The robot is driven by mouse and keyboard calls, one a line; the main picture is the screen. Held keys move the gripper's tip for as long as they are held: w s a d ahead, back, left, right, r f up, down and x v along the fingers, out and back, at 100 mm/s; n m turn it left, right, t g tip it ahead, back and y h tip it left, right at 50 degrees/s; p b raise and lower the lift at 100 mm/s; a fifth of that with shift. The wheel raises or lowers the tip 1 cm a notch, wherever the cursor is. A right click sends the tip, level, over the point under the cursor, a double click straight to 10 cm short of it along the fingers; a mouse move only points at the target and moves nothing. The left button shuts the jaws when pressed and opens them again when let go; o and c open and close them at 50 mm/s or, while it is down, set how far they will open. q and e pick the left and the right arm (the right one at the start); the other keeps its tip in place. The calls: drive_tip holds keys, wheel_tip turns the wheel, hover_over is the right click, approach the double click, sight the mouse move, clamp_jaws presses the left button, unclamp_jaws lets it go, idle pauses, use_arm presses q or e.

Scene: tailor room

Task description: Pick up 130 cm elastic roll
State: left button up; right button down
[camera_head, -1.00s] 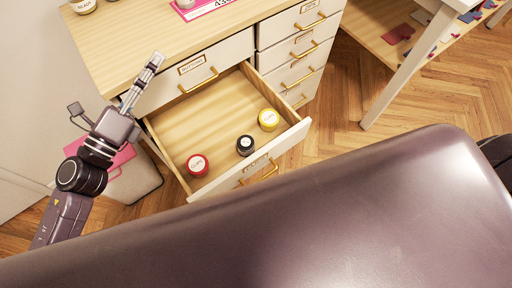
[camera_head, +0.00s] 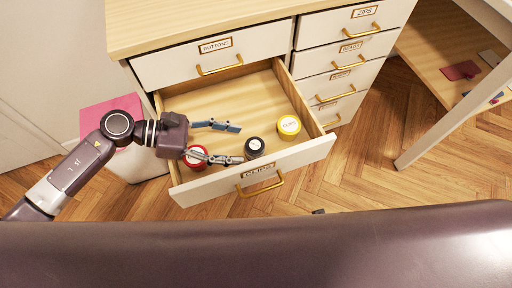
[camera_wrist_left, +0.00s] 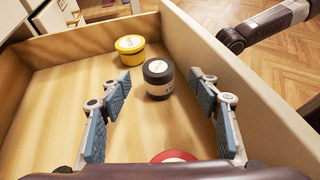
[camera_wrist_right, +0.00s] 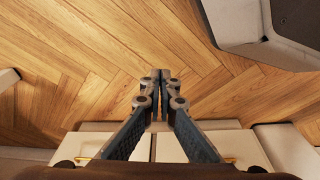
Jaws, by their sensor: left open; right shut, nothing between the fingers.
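Three round rolls stand in the open drawer (camera_head: 197,103): a red one (camera_head: 194,164), a black one (camera_head: 255,148) and a yellow one (camera_head: 289,127). Their lid labels are too small to read, so I cannot tell which is the 130 cm elastic roll. My left gripper (camera_head: 236,143) is open and empty, low over the drawer, its fingers pointing toward the black roll. One finger partly covers the red roll. In the left wrist view the black roll (camera_wrist_left: 158,83) lies ahead between the fingers, with the yellow one (camera_wrist_left: 130,48) beyond. My right gripper (camera_wrist_right: 160,78) is shut and empty over the floor.
The drawer's front panel (camera_head: 220,182) has a gold handle. The cabinet top (camera_head: 190,22) overhangs behind, and closed drawers stand at its right. A pink item (camera_head: 95,118) lies on a bin at the left. A table leg (camera_head: 455,110) stands at the right.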

sight(249, 145)
use_arm(q)
drive_tip(key=shift+x, duration=3.2)
drive_tip(key=shift+w+a+f, duration=0.15)
drive_tip(key=shift+c, duration=0.3)
drive_tip(key=c, duration=1.2)
drive_tip(key=shift+o, duration=0.2)
